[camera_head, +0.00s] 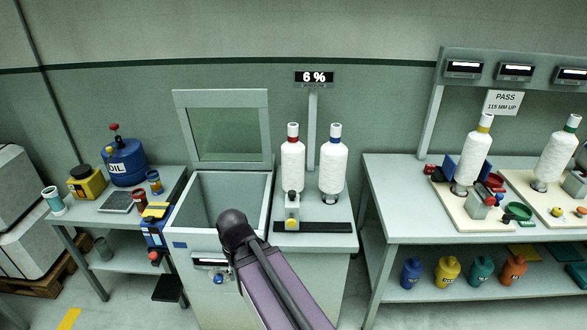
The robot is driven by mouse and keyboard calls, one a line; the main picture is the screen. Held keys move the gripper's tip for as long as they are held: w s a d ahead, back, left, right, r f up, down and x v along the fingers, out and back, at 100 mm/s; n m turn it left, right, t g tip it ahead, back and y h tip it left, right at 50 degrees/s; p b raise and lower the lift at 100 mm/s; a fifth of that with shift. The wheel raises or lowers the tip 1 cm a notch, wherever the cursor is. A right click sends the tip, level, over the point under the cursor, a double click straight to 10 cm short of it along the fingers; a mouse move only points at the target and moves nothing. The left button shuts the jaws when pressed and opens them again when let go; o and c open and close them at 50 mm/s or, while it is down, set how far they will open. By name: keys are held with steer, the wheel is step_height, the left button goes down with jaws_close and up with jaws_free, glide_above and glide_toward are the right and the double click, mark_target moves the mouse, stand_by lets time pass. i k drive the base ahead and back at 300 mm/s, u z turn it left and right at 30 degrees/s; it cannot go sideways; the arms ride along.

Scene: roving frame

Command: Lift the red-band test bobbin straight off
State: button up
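The red-band bobbin (292,165), a white wound spool with a red band near its top, stands upright on the bench unit right of the open-lidded bin. A similar blue-band bobbin (333,168) stands close to its right, with a narrow gap between them. My purple arm rises from the bottom edge to a dark rounded joint in front of the bin, left of and apart from the bobbins. No gripper fingers can be made out.
The open bin (205,241) has its lid (222,130) raised. A post with a "6 %" display (317,78) rises behind the bobbins. The right table (405,214) holds more bobbins on boards. The left table (82,212) holds a blue oil can and small containers.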

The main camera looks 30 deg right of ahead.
mark_target(292, 152)
steer(key=u, duration=0.05)
steer(key=i, duration=0.95)
steer(key=z, duration=0.05)
